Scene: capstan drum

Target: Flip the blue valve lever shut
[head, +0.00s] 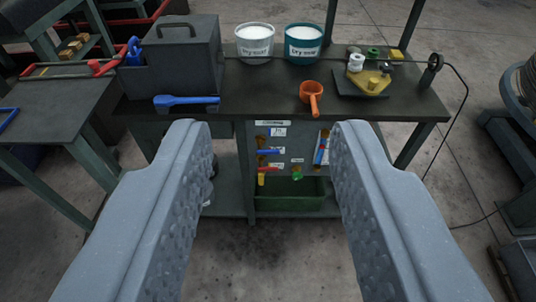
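A pale panel (290,140) with small levers and labels hangs under the front of the dark workbench. A blue lever (268,152) on its left side lies about level, pointing right from a brass-coloured fitting. A second blue piece (319,147), beside a red one, stands steeply at the panel's right edge; I cannot tell which blue one is the valve lever. My gripper (271,132) is open and empty. Its two grey fingers reach in from the bottom, one on each side of the panel in the picture, apart from it.
Red (267,169), yellow (261,180) and green (297,175) handles sit lower on the panel, above a green tray (290,197). The workbench (250,110) carries two tubs, an orange scoop (312,95) and a grey box (180,50). A side table (50,105) stands left. Floor before the panel is clear.

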